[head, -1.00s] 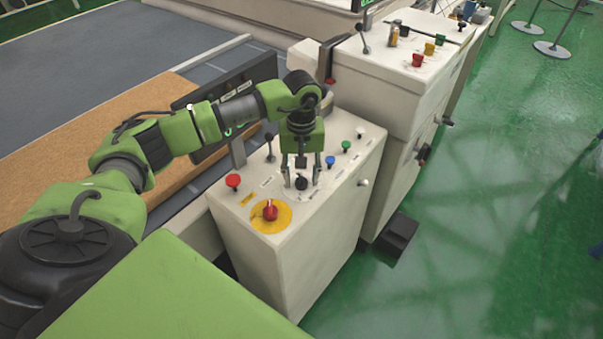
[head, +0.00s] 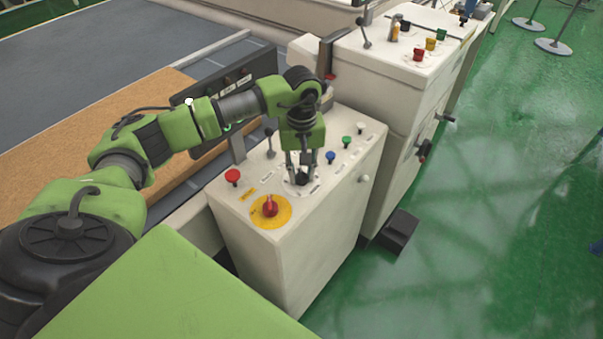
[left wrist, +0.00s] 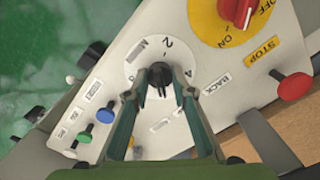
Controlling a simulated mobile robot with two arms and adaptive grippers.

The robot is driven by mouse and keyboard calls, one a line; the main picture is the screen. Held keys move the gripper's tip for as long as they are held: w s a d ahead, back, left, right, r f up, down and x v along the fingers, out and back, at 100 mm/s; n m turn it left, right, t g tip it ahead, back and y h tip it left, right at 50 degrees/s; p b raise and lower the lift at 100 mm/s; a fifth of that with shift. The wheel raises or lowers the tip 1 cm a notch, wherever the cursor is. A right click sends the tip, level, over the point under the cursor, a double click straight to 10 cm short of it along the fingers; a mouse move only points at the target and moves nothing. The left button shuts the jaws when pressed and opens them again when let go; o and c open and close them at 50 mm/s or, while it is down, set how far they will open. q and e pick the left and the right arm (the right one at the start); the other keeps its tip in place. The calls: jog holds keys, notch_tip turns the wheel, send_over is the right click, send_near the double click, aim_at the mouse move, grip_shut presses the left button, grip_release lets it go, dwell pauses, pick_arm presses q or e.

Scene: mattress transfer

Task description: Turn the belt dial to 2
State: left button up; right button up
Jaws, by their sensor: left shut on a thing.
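The belt dial (head: 302,179) is a small black knob on top of the white control box (head: 262,258). In the left wrist view the dial (left wrist: 159,91) sits on a round white plate with numbers; a 2 shows above it. My left gripper (head: 301,176) points down over the box, its two fingers shut on the dial's sides. In the left wrist view the gripper (left wrist: 159,76) has a fingertip on each side of the knob. The fingers partly hide the plate, and I cannot tell which mark the dial points to. My right gripper is out of view.
The red switch (head: 270,206) on a yellow disc and the red mushroom button (head: 233,176) are near the dial. Blue (head: 330,156), green (head: 346,142) and white (head: 360,130) buttons stand to the right.

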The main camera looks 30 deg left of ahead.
pick_arm(q)
jog(key=n+b, duration=0.2)
jog(key=n, duration=0.1)
jog(key=shift+f, duration=0.1)
jog(key=n+b, duration=0.2)
jog(key=n, duration=0.1)
jog(key=shift+n, duration=0.4)
jog(key=n+b, duration=0.2)
jog(key=n, duration=0.1)
jog(key=shift+n, duration=0.4)
jog(key=n+b, duration=0.1)
jog(key=n, duration=0.3)
jog(key=n+b, duration=0.1)
jog(key=n, duration=0.7)
jog(key=shift+r+n+b, duration=0.2)
jog(key=shift+n+b, duration=0.1)
jog(key=shift+b, duration=0.05)
jog(key=n, duration=0.3)
jog(key=shift+n, duration=2.4)
jog(key=shift+r, duration=0.1)
